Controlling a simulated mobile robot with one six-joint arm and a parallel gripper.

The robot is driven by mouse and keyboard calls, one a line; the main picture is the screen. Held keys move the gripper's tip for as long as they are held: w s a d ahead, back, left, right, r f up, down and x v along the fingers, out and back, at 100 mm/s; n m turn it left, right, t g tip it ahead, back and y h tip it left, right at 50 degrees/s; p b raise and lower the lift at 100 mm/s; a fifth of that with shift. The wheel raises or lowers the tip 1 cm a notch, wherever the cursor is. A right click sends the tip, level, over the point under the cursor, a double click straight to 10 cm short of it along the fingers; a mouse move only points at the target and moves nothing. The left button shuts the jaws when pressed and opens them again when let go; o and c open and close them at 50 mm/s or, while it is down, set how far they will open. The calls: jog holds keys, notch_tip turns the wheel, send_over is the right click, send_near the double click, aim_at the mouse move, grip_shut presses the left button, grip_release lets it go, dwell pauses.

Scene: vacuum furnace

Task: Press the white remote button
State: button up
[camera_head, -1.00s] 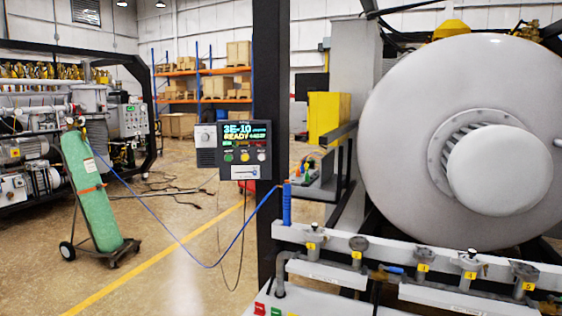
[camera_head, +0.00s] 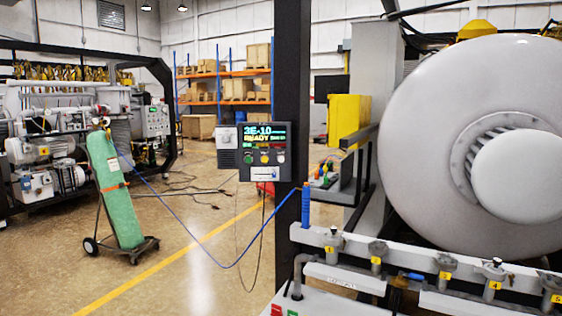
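A dark control box (camera_head: 262,169) with a lit screen (camera_head: 264,134) reading "3E-10" and "READY" is mounted on a black post near the middle. Below the screen are a green button (camera_head: 248,159), a yellow button (camera_head: 264,159) and a pale, whitish button (camera_head: 281,158). A white label plate (camera_head: 265,174) sits under them. I cannot tell for sure which is the white remote button. A grey box with a round knob (camera_head: 227,136) adjoins the left side. My gripper is not in view.
A large grey furnace door (camera_head: 430,130) fills the right. A valve rail (camera_head: 345,240) with numbered yellow tags runs along the lower right. A green gas cylinder (camera_head: 117,200) on a cart stands left, its blue hose (camera_head: 200,249) crossing towards the post. Open floor lies left of the post.

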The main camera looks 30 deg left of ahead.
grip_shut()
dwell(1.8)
